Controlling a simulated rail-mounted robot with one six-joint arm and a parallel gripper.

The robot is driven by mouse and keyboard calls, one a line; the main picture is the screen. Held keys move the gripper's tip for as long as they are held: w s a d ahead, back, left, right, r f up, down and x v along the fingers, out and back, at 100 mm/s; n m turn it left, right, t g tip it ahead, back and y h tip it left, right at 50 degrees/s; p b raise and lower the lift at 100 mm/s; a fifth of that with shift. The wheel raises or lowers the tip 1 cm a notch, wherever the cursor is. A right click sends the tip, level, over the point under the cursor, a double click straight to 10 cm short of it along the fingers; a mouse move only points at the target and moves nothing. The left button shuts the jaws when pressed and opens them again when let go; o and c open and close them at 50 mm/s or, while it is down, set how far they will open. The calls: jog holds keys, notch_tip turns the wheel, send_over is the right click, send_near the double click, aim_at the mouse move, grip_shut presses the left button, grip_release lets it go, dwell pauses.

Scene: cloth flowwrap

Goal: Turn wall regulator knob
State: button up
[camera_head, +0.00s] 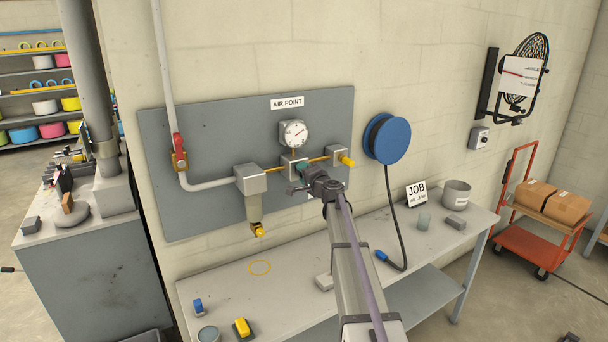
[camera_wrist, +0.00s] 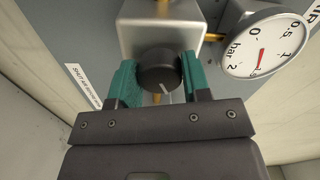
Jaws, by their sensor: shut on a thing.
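The regulator knob (camera_wrist: 157,70) is dark and round with a pale pointer line, under a silver regulator block (camera_wrist: 150,22) in the wrist view. My gripper (camera_wrist: 160,82) has its teal fingers on both sides of the knob, shut on it. In the head view my gripper (camera_head: 303,170) is at the regulator on the grey wall panel (camera_head: 210,130), and the knob is hidden there. The pressure gauge (camera_head: 294,133) is above the regulator. Its dial also shows in the wrist view (camera_wrist: 265,47), with a red needle and "bar" marking.
A filter unit (camera_head: 250,180) with a yellow-capped bowl hangs left of my gripper. A red-handled valve (camera_head: 179,150) is on the pipe at left. A blue hose reel (camera_head: 387,138) is at right. A workbench (camera_head: 225,290) with small items stands below.

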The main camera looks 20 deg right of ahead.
dwell(0.4)
jog(key=o, duration=0.9)
jog(key=shift+s, duration=0.1)
jog(key=s, duration=0.3)
jog(key=s+d, duration=0.1)
jog(key=s, duration=0.6)
jog(key=shift+s+d, duration=0.15)
jog(key=shift+s, duration=0.15)
